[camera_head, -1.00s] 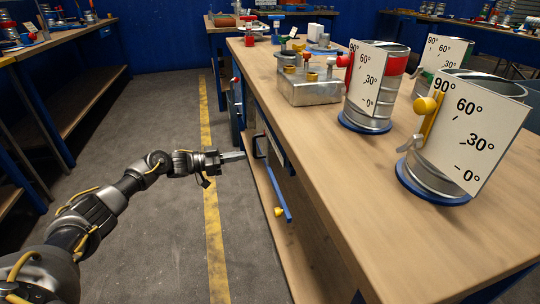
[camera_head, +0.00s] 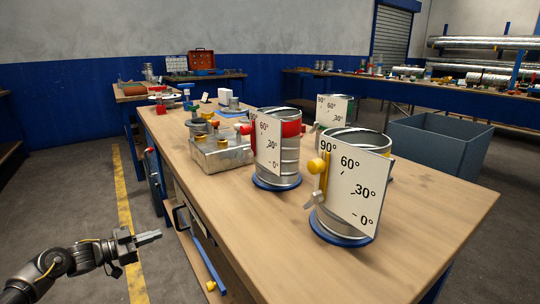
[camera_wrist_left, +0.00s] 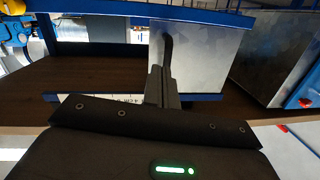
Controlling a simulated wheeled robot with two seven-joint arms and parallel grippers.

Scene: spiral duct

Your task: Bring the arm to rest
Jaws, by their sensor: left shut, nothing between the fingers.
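My left gripper (camera_head: 148,238) is shut and empty in the head view. It is held out level beside the left side of the workbench (camera_head: 430,190), over the floor and apart from the bench top. In the left wrist view the closed fingers (camera_wrist_left: 162,88) point toward a bench front with grey panels and blue edges. A dark handle (camera_head: 180,217) on the bench's side lies just to the right of the fingertips in the head view. My right gripper is in neither view.
On the bench stand duct cans with angle plates, the nearest (camera_head: 340,225) and a red-banded one (camera_head: 290,160). A metal block with knobs (camera_head: 220,155) is behind them. A grey bin (camera_head: 440,145) stands beyond the bench. The floor left of the yellow line (camera_head: 124,200) is clear.

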